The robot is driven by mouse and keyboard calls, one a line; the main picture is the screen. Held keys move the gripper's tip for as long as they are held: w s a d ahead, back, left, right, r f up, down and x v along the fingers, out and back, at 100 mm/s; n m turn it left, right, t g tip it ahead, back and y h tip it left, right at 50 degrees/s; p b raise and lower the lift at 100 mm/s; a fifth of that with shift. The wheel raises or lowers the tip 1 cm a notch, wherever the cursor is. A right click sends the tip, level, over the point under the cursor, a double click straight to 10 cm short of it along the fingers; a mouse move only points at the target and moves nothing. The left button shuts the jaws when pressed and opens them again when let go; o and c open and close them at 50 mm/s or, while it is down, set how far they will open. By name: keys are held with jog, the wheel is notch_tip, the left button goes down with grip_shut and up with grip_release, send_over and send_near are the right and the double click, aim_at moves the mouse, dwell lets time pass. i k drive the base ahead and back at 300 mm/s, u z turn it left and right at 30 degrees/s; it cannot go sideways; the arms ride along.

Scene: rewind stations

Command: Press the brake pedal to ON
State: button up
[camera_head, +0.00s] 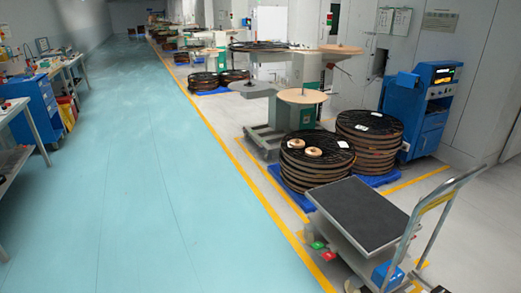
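A platform trolley with a dark flat deck (361,213) and a grey push handle (437,200) stands at the lower right. Low at its near left side are two small pedals, a green pedal (318,245) and a red pedal (329,255), close together just above the floor. They are too small to tell which is pressed, and no ON marking can be read. A blue box-like part (388,274) sits low under the handle end. My gripper is not in view.
A wide blue-green floor lane (130,190) is clear on the left, bounded by a yellow line (240,170). Stacked black reels (316,160) stand behind the trolley, with a blue cabinet (420,108) beyond. Workbenches (30,130) line the left edge.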

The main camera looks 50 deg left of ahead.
aim_at(327, 254)
jog(key=z, duration=1.05)
jog(key=k, duration=0.1)
jog(key=u, duration=2.8)
jog(key=i, duration=1.65)
jog(key=u, duration=0.5)
jog(key=i, duration=1.65)
jog(key=z, duration=0.95)
jog(key=i, duration=1.4)
jog(key=z, duration=0.75)
